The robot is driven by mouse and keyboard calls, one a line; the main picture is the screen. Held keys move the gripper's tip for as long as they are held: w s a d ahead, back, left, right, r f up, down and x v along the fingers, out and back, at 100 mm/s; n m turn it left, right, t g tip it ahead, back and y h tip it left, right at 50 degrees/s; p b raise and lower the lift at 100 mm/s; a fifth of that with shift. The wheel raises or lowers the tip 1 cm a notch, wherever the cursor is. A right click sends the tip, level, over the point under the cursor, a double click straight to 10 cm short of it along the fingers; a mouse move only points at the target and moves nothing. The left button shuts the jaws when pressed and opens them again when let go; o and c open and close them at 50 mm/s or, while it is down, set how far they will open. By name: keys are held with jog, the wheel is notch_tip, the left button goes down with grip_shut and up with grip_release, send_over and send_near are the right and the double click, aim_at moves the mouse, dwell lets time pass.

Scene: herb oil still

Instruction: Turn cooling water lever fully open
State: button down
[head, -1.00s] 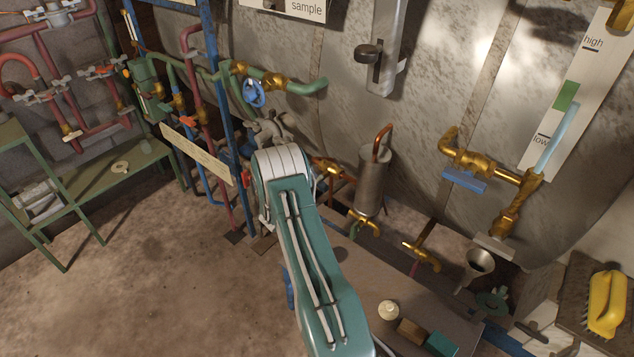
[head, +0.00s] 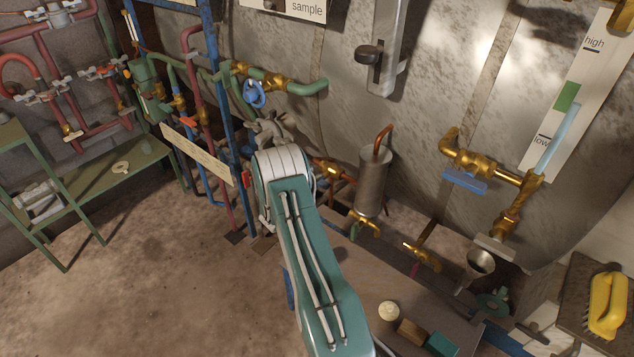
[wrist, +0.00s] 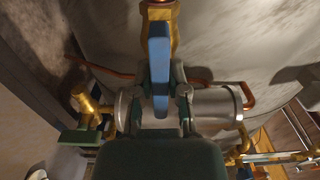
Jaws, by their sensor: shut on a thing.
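A blue lever (wrist: 159,62) shows in the wrist view, running down from a brass valve fitting (wrist: 160,12) at the top edge. My gripper (wrist: 165,95) has one finger on each side of the lever's lower end and is shut on it. A metal cylinder (wrist: 215,104) lies across the picture behind the fingers. In the head view my arm hides the gripper and the lever. There the cylinder (head: 372,182) stands upright to the right of my arm, and a brass fitting (head: 330,170) shows between them.
Another blue handle (head: 465,181) is on brass pipes at the right. A blue handwheel (head: 254,94) sits on the green pipe. A funnel (head: 480,263) and a yellow brush (head: 607,303) are at lower right. A green shelf (head: 95,180) stands at left, with bare floor before it.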

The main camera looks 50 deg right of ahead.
jog(key=shift+w+a+f, duration=0.1)
jog(key=shift+w+f, duration=0.05)
jog(key=c, duration=0.6)
grip_release()
jog(key=shift+c, duration=0.2)
jog(key=s+a, duration=0.1)
jog(key=a, duration=1.1)
